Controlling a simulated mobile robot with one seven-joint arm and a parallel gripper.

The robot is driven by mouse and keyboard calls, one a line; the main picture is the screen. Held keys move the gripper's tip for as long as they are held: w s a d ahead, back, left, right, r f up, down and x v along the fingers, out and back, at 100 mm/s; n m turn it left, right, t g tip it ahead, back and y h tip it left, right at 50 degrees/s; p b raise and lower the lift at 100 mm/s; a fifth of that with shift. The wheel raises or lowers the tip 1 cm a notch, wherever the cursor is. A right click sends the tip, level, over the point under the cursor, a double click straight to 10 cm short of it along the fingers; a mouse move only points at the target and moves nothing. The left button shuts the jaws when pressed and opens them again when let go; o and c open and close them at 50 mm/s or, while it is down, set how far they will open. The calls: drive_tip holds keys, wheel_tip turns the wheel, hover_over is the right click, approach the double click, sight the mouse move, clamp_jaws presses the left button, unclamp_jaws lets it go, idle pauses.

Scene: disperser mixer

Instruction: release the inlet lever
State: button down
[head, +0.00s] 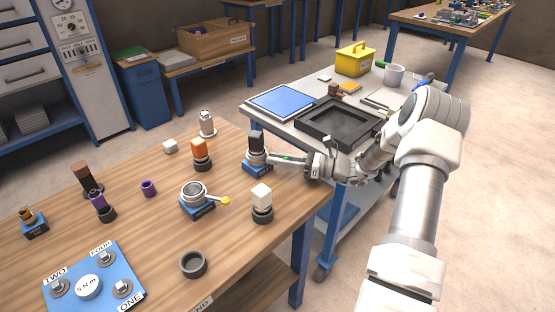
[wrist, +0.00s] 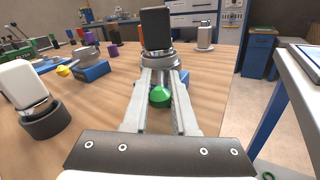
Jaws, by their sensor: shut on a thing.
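A dark-topped fixture (head: 257,150) on a blue base stands near the right edge of the wooden table. It also shows in the wrist view, its black block (wrist: 156,28) rising above a grey metal ring. A green knob (wrist: 160,97), which looks like the end of the inlet lever, lies between my fingers; the rest of the lever is mostly hidden. My gripper (head: 278,158) reaches in from the right and is shut on the lever, with its fingertips close to the ring. In the wrist view my gripper (wrist: 161,88) has one finger on each side of the knob.
A white block on a dark ring (head: 262,203) stands close in front. A ring fixture with a yellow knob (head: 197,198) and an orange-topped piece (head: 200,153) stand to the left. A cart with a black tray (head: 340,125) is behind my arm.

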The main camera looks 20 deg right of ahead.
drive_tip(key=shift+r, duration=0.1)
drive_tip(key=c, duration=0.8)
unclamp_jaws()
drive_tip(key=shift+c, duration=0.2)
drive_tip(key=shift+d, duration=0.1)
drive_tip(key=p+v, duration=0.1)
drive_tip(key=v, duration=1.6)
drive_tip(key=shift+d+p, duration=0.15)
drive_tip(key=shift+p, duration=0.15)
